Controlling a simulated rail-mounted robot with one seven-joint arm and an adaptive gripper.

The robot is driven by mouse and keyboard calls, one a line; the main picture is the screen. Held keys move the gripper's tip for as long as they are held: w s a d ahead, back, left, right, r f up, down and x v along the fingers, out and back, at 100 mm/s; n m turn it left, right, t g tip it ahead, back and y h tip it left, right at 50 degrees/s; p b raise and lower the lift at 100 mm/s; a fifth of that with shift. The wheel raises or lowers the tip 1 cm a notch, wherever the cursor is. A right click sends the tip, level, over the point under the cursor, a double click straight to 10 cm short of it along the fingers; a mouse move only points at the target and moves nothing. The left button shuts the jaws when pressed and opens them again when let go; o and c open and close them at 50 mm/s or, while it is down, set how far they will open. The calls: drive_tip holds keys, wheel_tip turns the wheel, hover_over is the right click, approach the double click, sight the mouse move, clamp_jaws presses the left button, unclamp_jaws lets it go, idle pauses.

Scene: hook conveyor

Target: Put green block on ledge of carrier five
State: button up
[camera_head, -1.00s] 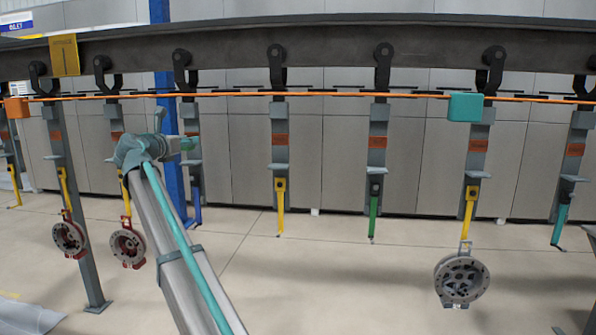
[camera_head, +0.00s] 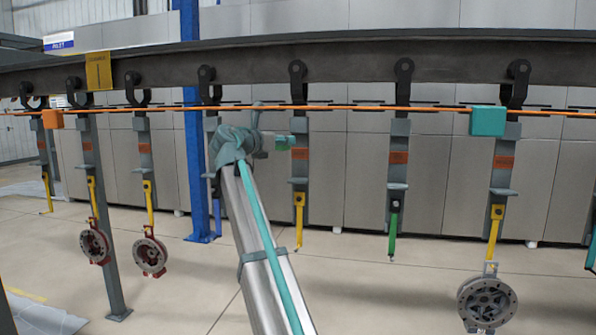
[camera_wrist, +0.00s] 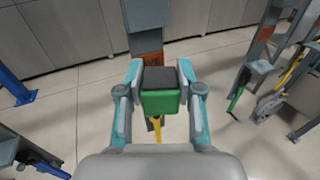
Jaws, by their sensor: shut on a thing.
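My gripper (camera_wrist: 160,92) is shut on the green block (camera_wrist: 161,102), which has a dark top, and holds it in the air. In the head view the block (camera_head: 284,142) is small, just left of the carrier with a yellow hook (camera_head: 299,150). That carrier's grey ledge (camera_head: 299,181) is lower than the block and looks bare. In the wrist view a carrier (camera_wrist: 146,14) with an orange label stands straight beyond the block; the block hides its ledge area. The carrier numbers are too small to read.
Other carriers hang in a row, one with a green hook (camera_head: 397,165) to the right. A teal box (camera_head: 487,121) and an orange box (camera_head: 53,119) sit on the orange line. A blue post (camera_head: 194,150) stands left of my arm. Round metal parts (camera_head: 487,300) hang from some hooks.

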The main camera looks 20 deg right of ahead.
drive_tip(key=w+d+f+p, duration=0.1)
drive_tip(key=w+d+f, duration=0.1)
drive_tip(key=w+d, duration=0.15)
drive_tip(key=p, duration=0.2)
hover_over(298, 180)
wheel_tip(298, 180, down, 6)
drive_tip(key=shift+r, duration=0.25)
drive_tip(key=shift+w+f, duration=0.15)
drive_tip(key=shift+f, duration=1.55)
drive_tip(key=shift+f+p, duration=0.15)
drive_tip(key=shift+p, duration=0.15)
drive_tip(key=o, duration=1.2)
drive_tip(key=shift+c, duration=0.2)
